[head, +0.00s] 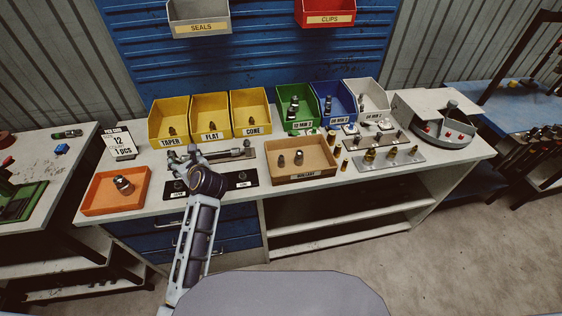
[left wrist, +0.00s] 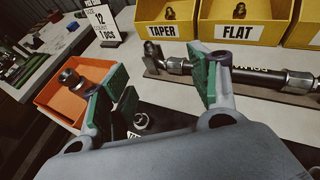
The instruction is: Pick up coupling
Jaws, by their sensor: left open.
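Small metal fittings that may be couplings stand in the green bin (head: 289,121), blue bin (head: 325,114) and white bin (head: 375,101); I cannot tell which one is meant. A metal fitting (head: 123,184) sits in the orange tray (head: 97,203), also seen at the left of the left wrist view (left wrist: 70,79). My left gripper (head: 184,155) is open and empty above the black mat (head: 242,182), in front of the yellow bins. In the left wrist view, its green-padded fingers (left wrist: 162,78) are spread apart, with a hose assembly (left wrist: 247,76) beyond them. My right gripper is out of view.
Yellow bins marked TAPER (head: 172,142), FLAT and CONE stand behind. A brown tray (head: 300,176) holds small fittings. A card (head: 118,142) reads 12 and 1 PCS. A grey board (head: 400,158) with brass parts and a round machine (head: 447,130) stand right.

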